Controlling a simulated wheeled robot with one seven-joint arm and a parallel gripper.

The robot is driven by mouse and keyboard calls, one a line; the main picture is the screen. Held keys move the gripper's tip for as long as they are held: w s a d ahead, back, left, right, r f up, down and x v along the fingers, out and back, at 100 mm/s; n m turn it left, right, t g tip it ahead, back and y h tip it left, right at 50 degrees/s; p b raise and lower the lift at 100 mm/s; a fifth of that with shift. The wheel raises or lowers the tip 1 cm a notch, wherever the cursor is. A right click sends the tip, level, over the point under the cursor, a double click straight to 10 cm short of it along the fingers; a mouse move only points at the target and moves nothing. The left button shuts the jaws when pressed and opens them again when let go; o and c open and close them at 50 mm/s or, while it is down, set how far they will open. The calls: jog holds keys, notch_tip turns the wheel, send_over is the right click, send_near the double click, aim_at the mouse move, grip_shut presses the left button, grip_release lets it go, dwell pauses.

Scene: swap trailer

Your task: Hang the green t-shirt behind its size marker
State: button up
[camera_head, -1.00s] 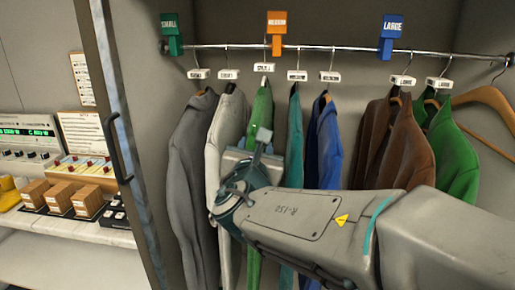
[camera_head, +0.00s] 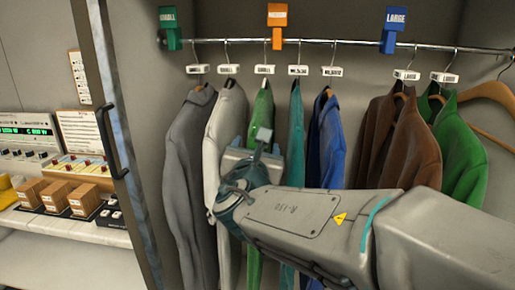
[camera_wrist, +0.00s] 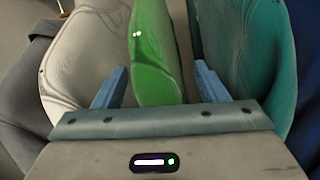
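The green t-shirt (camera_head: 262,104) hangs from the rail with a white tag (camera_head: 265,69) that appears to read small. Its hook is just left of the orange medium marker (camera_head: 277,28) and right of the green small marker (camera_head: 169,28). A grey-white garment is on its left and a teal one on its right. My gripper (camera_wrist: 160,85) is open in the wrist view, one blue finger on each side of the green cloth, with gaps visible.
The rail (camera_head: 340,42) also carries a grey garment (camera_head: 188,140), a blue one (camera_head: 328,140), brown ones (camera_head: 410,150) and another green one (camera_head: 465,150) near the blue large marker (camera_head: 395,30). An empty wooden hanger (camera_head: 490,95) is at far right. A door edge (camera_head: 115,130) stands left.

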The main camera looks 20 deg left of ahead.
jog(key=b+v, duration=0.1)
jog(key=v, duration=1.3)
jog(key=w+d+f+m+g+h+p, duration=0.1)
jog(key=w+d+f+m+g+h, duration=0.15)
jog(key=d+m, duration=0.35)
jog(key=w+d+f+m+g+h, duration=0.1)
jog(key=d+f+m+h, duration=0.2)
jog(key=d, duration=0.4)
jog(key=w+d+f+m+g+h+p, duration=0.1)
jog(key=w+d+f+m+g+h, duration=0.15)
jog(key=d+m, duration=0.35)
jog(key=s+d+f+m+g+y+p, duration=0.1)
jog(key=s+d+f+m+g, duration=0.3)
jog(key=m, duration=0.7)
jog(key=s+d+f+m+g+y+p, duration=0.2)
jog(key=s+d+f+m+g, duration=0.2)
jog(key=d+m, duration=0.5)
jog(key=s+f+m, duration=0.2)
jog(key=shift+s+g, duration=0.3)
